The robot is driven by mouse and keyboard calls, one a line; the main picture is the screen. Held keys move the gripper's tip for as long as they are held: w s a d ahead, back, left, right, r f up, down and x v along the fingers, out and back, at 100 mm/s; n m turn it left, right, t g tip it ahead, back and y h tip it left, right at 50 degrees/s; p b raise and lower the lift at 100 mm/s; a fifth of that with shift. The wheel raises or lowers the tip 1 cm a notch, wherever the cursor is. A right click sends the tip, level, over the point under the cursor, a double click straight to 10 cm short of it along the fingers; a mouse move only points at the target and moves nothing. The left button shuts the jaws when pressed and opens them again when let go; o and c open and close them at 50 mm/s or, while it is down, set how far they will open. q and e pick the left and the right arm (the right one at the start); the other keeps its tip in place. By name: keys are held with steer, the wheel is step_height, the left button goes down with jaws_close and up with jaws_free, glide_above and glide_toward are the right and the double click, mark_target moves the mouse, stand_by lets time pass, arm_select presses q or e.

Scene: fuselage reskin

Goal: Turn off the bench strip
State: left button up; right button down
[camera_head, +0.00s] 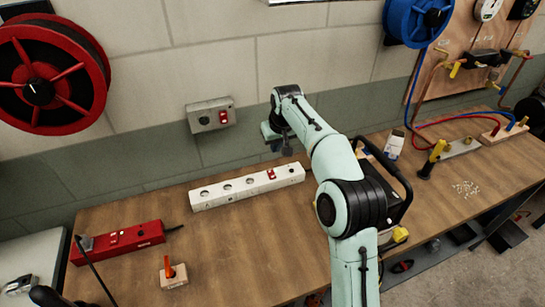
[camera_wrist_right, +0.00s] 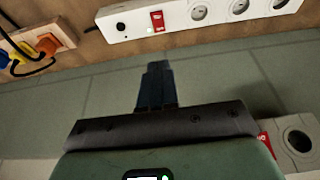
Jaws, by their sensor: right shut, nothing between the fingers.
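The bench strip (camera_head: 236,189) is a long white power strip with several round sockets, lying at the back of the wooden bench. Its red rocker switch (camera_head: 271,174) is near its right end. In the right wrist view the strip (camera_wrist_right: 130,22) runs along the top, with the red switch (camera_wrist_right: 157,20) left of the sockets. My right gripper (camera_head: 286,149) is shut and empty, above and behind the switch end, near the wall. In the right wrist view its closed fingers (camera_wrist_right: 156,82) point toward the strip, apart from it. My left gripper is not in view.
A grey wall box (camera_head: 211,115) with a red switch is mounted above the strip. A red power strip (camera_head: 118,241) and a wooden block with an orange lever (camera_head: 173,274) lie at left. A black-handled case (camera_head: 395,190) stands right of my arm. The bench middle is clear.

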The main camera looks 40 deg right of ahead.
steer(key=shift+r, duration=0.2)
steer(key=shift+s, duration=0.1)
glide_toward(270, 171)
steer(key=x, duration=0.5)
steer(key=shift+d+b, duration=0.15)
steer(key=shift+b, duration=0.25)
steer(key=shift+w+f, duration=0.2)
steer(key=shift+f, duration=0.5)
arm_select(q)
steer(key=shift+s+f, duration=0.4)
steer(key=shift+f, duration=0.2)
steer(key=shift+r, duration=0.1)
